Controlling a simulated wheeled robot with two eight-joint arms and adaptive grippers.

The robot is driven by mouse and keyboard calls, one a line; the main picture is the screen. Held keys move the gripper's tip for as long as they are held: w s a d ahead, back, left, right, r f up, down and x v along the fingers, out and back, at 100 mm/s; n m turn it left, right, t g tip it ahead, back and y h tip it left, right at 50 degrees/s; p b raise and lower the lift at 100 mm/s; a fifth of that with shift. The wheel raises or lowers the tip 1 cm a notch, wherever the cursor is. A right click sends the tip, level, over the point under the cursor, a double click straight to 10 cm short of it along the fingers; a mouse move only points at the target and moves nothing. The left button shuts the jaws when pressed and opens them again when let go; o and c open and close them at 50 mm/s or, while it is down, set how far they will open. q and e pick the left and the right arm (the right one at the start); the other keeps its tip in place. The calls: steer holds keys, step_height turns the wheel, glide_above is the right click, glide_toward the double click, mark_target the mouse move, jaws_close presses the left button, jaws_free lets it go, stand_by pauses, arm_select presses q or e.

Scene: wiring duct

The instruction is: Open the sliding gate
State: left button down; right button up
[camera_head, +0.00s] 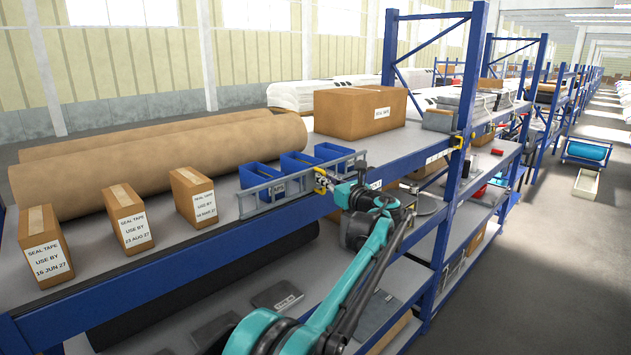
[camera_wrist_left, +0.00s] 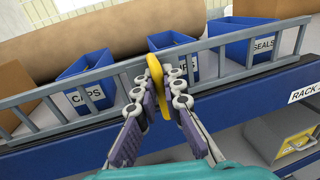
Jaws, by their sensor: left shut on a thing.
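The sliding gate (camera_head: 249,206) is a grey ladder-like rail along the shelf's front edge, standing in front of three blue bins. It also crosses the left wrist view (camera_wrist_left: 45,100). A yellow handle (camera_wrist_left: 152,63) stands upright on the gate. My left gripper (camera_head: 323,181) is at the handle, and in the left wrist view its fingers (camera_wrist_left: 164,90) are shut around it. The gate spans the fronts of the left bin (camera_wrist_left: 88,78), the middle bin (camera_wrist_left: 170,42) and the right bin (camera_wrist_left: 240,38). My right gripper is not in view.
Small cartons (camera_head: 133,220) stand on the shelf left of the gate. A large carton (camera_head: 350,112) stands behind it to the right, and long brown rolls (camera_head: 150,160) lie at the back. A blue upright (camera_head: 470,90) rises at the right. Bare shelf separates the nearest carton from the gate.

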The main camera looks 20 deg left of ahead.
arm_select(q)
steer(key=w, duration=0.1)
steer(key=w+d, duration=0.1)
steer(key=shift+w+d, duration=0.1)
steer(key=shift+w, duration=0.3)
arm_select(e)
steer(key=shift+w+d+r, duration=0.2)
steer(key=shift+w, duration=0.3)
arm_select(q)
steer(key=c, duration=1.6)
jaws_free()
steer(key=v, duration=1.2)
